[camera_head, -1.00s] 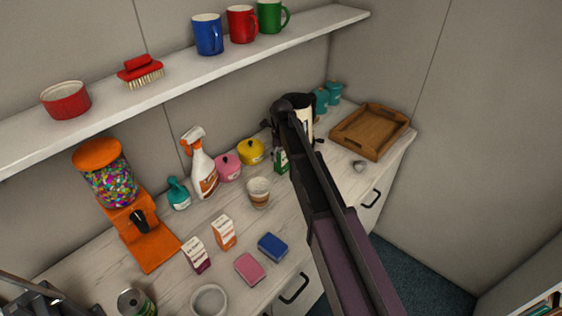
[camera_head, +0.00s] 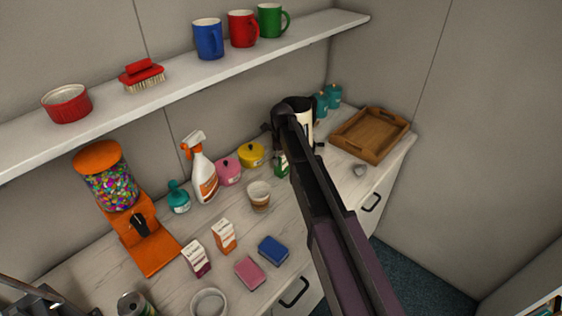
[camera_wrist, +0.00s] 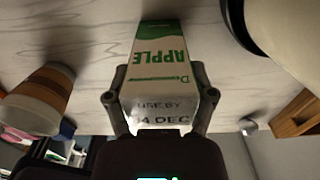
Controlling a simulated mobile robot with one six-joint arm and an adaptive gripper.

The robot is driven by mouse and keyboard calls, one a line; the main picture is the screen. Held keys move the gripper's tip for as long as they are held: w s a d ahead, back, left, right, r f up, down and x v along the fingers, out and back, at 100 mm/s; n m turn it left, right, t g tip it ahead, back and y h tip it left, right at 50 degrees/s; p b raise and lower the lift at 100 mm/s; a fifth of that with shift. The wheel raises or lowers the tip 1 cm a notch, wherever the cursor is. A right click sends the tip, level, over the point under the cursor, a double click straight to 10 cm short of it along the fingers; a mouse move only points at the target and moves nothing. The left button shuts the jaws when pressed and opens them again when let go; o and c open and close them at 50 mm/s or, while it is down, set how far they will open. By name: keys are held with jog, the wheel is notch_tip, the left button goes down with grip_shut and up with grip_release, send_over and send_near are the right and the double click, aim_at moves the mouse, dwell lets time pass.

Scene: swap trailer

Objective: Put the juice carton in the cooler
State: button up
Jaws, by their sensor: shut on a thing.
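A white and green juice carton marked APPLE (camera_wrist: 158,62) stands between the two fingers of my gripper (camera_wrist: 158,88) in the wrist view. The fingers are shut on its sides. The top with its use-by print faces the camera. In the head view only a green sliver of the carton (camera_head: 282,166) shows beside my arm, which hides my gripper and the rest of it. The carton is at the counter; I cannot tell whether it touches the top. No cooler can be made out in either view.
A paper cup (camera_head: 259,197) stands left of the held carton. A black and white appliance (camera_head: 303,116) is close behind. A wooden tray (camera_head: 370,134) lies to the right. Two other cartons (camera_head: 224,236) (camera_head: 196,258) and two sponges (camera_head: 273,250) are in front. A shelf (camera_head: 190,70) hangs above.

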notch_tip(320, 180, up, 3)
jog(key=p, duration=0.3)
jog(key=shift+r, duration=0.15)
jog(key=shift+s+r+p, duration=0.2)
jog(key=shift+r+p, duration=0.15)
jog(key=shift+p, duration=0.2)
jog(key=s+d, duration=0.4)
jog(key=s, duration=1.1)
jog(key=shift+r+p, duration=0.45)
jog(key=shift+s+d, duration=0.1)
